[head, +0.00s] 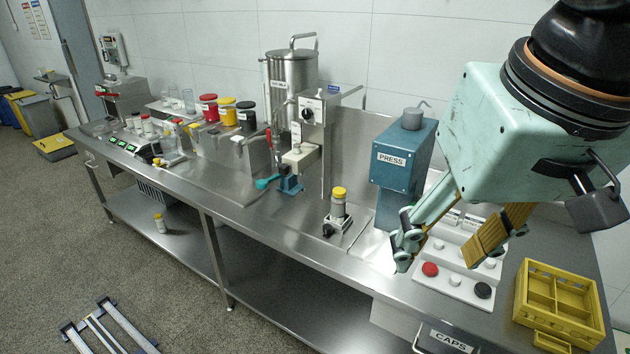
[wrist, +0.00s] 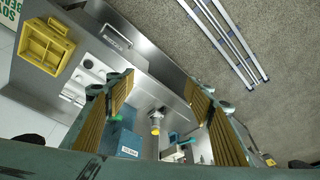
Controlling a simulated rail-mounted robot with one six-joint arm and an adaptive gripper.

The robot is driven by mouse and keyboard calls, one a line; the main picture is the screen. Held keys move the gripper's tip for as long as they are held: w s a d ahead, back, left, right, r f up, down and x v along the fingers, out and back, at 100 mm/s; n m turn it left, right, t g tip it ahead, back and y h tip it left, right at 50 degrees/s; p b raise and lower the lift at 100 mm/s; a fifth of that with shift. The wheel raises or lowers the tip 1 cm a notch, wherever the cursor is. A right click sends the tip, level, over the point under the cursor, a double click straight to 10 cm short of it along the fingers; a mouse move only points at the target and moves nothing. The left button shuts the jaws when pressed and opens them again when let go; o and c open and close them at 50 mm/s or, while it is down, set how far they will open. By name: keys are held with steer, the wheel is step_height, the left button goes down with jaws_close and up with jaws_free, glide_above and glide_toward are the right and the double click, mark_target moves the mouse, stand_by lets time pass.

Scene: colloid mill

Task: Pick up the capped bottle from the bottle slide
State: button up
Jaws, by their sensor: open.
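A grey bottle (head: 338,207) with a yellow cap stands upright on the small bottle slide (head: 340,228) near the bench's front edge, left of the blue press. In the wrist view the capped bottle (wrist: 156,121) shows between and beyond the fingers, apart from them. My gripper (head: 443,252) is open and empty. In the head view it hangs to the right of the bottle, in front of the press and over the caps area. Both fingers also show in the wrist view (wrist: 160,92). The bottle's lower end is partly hidden by the slide in the head view.
The blue press (head: 403,165) stands right of the bottle. White holders with red, white and black caps (head: 455,283) lie below my gripper. A yellow divided crate (head: 558,302) is at the right. A blue stand with a teal handle (head: 290,182) is left of the bottle.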

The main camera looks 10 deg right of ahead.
steer(key=w+r+m+g+p, duration=0.1)
steer(key=w+r+m+p, duration=0.2)
steer(key=w, duration=1.4)
steer(key=m+g+y+p, duration=0.1)
steer(key=m+g+p, duration=0.35)
steer(key=m, duration=0.85)
glide_above(336, 210)
steer(key=w+d+p, duration=0.2)
steer(key=shift+t, duration=0.95)
step_height(336, 210, down, 27)
steer(key=shift+w+f, duration=0.25)
steer(key=shift+f, duration=0.2)
steer(key=shift+a+f, duration=0.2)
steer(key=shift+f, duration=1.2)
steer(key=shift+a+f, duration=0.15)
steer(key=shift+f, duration=1.3)
steer(key=shift+a+f, duration=0.2)
steer(key=shift+f, duration=1.2)
steer(key=shift+a+f+p, duration=0.2)
steer(key=shift+f+p, duration=0.1)
steer(key=shift+f, duration=2.3)
